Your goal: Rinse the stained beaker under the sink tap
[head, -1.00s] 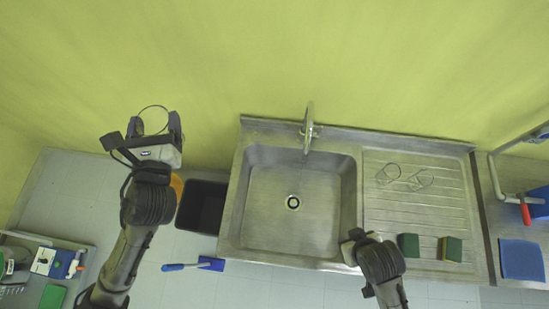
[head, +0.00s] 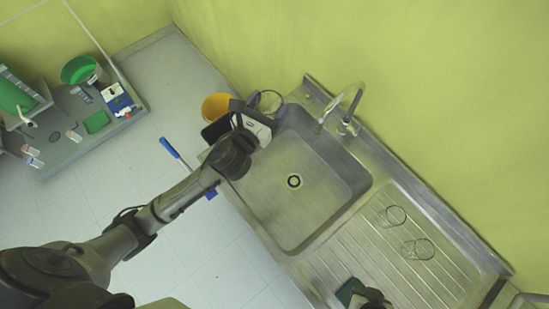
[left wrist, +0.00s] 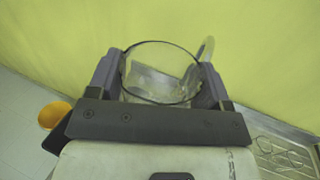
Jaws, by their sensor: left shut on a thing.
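My left gripper (head: 262,108) is shut on a clear glass beaker (head: 270,98), whose round dark rim shows above the fingers. It is over the back left end of the steel sink (head: 310,205). In the left wrist view the beaker (left wrist: 160,72) sits between both fingers, its open mouth in view; I cannot make out a stain. The curved tap (head: 347,108) stands at the sink's back edge, right of the beaker and apart from it. My right gripper (head: 372,299) is at the bottom edge, mostly cut off, near the drainboard's front.
Two clear glass vessels (head: 420,249) are on the ribbed drainboard (head: 375,245). A green sponge (head: 350,291) lies at its front. An orange bucket (head: 215,107) is left of the sink. The sink basin is empty around its drain.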

